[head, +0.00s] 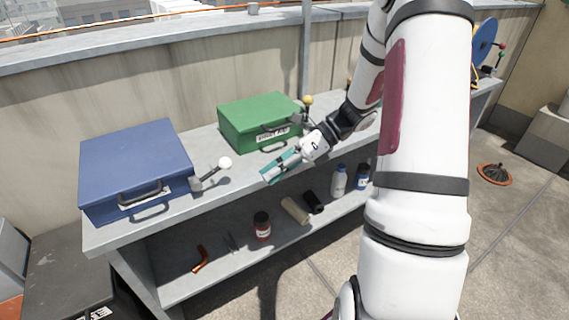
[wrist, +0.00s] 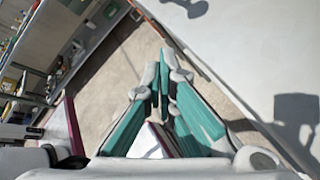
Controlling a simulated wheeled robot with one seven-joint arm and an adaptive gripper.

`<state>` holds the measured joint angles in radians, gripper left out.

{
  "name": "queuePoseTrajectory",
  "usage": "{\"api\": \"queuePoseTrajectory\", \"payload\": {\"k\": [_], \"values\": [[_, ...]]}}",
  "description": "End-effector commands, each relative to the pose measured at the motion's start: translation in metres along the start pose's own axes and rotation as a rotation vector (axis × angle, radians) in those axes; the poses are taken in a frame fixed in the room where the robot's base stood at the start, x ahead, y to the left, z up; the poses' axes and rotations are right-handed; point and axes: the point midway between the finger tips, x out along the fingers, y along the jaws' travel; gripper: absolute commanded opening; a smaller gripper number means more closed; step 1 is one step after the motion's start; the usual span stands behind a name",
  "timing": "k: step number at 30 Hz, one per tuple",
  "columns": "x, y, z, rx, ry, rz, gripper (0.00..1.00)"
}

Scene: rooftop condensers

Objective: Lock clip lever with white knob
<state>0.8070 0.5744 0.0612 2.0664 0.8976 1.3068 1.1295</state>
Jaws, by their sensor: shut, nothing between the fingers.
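The clip lever with the white knob (head: 225,162) stands at the right side of the blue case (head: 135,165) on the bench in the head view. The lever slants up and to the right from a small grey bracket, its knob clear of the case. My gripper (head: 268,176) is shut and empty, to the right of the white knob and apart from it, in front of the green case. In the wrist view, its teal fingers (wrist: 164,65) meet at the tips with nothing between them. I cannot make out the white knob itself in the wrist view.
A green case (head: 260,112) with a yellow-knobbed lever (head: 308,100) stands behind my gripper. The shelf below holds a red jar (head: 262,226), a tan roll (head: 295,210) and bottles (head: 339,180). The bench top between the white knob and my gripper is clear.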

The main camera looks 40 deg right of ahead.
Motion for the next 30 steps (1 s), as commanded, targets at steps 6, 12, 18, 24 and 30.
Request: {"api": "queuePoseTrajectory", "payload": {"k": [6,12,18,24,30], "values": [[0.041,0.0,0.002,-0.002,0.002,0.001,0.0],[0.044,0.0,0.029,-0.003,0.001,-0.001,0.0],[0.046,0.0,0.038,-0.002,0.001,0.0,0.0],[0.046,0.0,0.039,-0.001,0.0,0.0,0.0],[0.046,0.001,0.039,-0.002,0.004,-0.003,0.0]]}}
